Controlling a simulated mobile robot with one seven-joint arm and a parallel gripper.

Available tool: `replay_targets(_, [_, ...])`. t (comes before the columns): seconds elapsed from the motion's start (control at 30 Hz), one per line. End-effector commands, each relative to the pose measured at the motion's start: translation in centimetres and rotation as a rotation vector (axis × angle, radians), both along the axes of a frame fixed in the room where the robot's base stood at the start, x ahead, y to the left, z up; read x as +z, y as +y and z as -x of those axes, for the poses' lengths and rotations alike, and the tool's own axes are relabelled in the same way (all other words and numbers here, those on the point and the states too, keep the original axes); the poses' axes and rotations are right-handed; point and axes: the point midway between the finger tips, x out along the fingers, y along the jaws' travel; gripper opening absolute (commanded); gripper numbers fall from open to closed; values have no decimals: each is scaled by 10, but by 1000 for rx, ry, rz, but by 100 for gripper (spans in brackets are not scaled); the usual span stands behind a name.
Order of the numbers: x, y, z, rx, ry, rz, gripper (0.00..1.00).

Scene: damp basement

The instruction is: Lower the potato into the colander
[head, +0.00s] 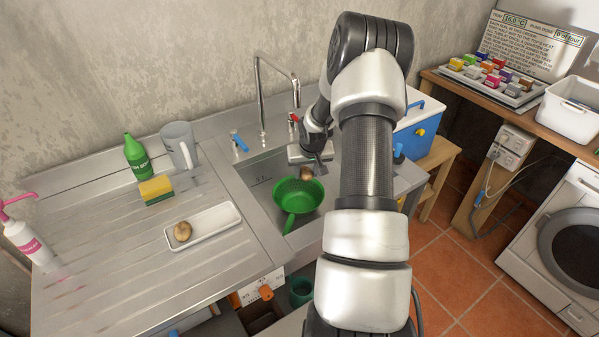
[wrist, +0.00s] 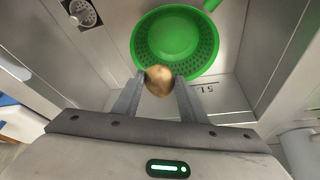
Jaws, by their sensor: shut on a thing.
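A potato (wrist: 158,81) is held between the fingertips of my gripper (wrist: 160,92) in the wrist view. In the head view, my gripper (head: 309,165) is over the sink, with the potato (head: 306,173) showing just below it. The green colander (head: 297,198) sits in the sink basin, its handle toward the front. In the wrist view the colander (wrist: 208,60) lies beyond the fingertips, with the potato overlapping its near rim. The potato looks above the colander; I cannot tell the exact height. The colander's bowl looks empty.
A second potato (head: 182,231) lies on a white tray (head: 215,219) on the draining board. A tall tap (head: 260,95) stands behind the sink. A sponge (head: 156,190), green bottle (head: 136,158) and grey jug (head: 180,146) stand left. A blue cool box (head: 417,125) is at right.

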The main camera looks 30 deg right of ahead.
Motion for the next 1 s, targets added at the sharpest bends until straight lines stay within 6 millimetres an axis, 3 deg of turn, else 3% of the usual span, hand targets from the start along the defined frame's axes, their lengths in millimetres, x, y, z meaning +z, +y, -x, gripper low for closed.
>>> replay_targets(1.0, [-2, -5, -8, 1, 0, 0, 15])
